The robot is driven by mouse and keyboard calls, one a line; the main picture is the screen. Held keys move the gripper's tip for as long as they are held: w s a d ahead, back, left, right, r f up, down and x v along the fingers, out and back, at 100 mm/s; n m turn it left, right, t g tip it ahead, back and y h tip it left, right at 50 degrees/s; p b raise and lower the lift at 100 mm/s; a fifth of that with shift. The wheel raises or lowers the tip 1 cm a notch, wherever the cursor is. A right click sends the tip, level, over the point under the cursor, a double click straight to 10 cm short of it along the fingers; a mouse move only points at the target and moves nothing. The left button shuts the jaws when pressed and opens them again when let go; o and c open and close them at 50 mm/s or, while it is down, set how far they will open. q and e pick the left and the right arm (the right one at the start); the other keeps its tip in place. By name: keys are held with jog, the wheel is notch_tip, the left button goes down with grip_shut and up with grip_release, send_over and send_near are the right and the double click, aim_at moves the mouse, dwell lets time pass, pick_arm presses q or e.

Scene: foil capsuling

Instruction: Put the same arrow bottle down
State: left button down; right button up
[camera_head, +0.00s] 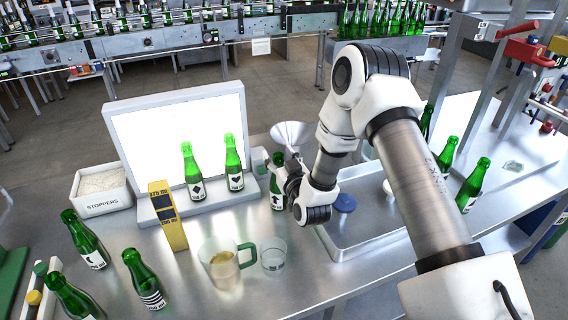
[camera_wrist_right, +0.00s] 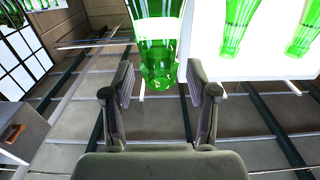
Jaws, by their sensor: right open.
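The arrow bottle (camera_head: 277,188) is green with a white label bearing a black arrow. In the head view it stands upright at the right end of the light panel, partly hidden by my right gripper (camera_head: 287,182). In the right wrist view, a green bottle (camera_wrist_right: 158,55) with a white label lies just beyond the gap between the fingertips of my right gripper (camera_wrist_right: 160,88). The fingers are spread and a gap shows on each side of the bottle's end. My left gripper is not in view.
Two green bottles (camera_head: 192,172) (camera_head: 234,163) stand before the light panel (camera_head: 170,125). A funnel (camera_head: 291,134) is behind my gripper. A yellow block (camera_head: 167,215), a jug (camera_head: 220,265) and a glass (camera_head: 272,257) stand nearer. A metal tray (camera_head: 345,245) is right.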

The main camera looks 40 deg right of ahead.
jog(key=b+v, duration=0.3)
jog(key=v, duration=0.9)
jog(key=shift+b, duration=0.35)
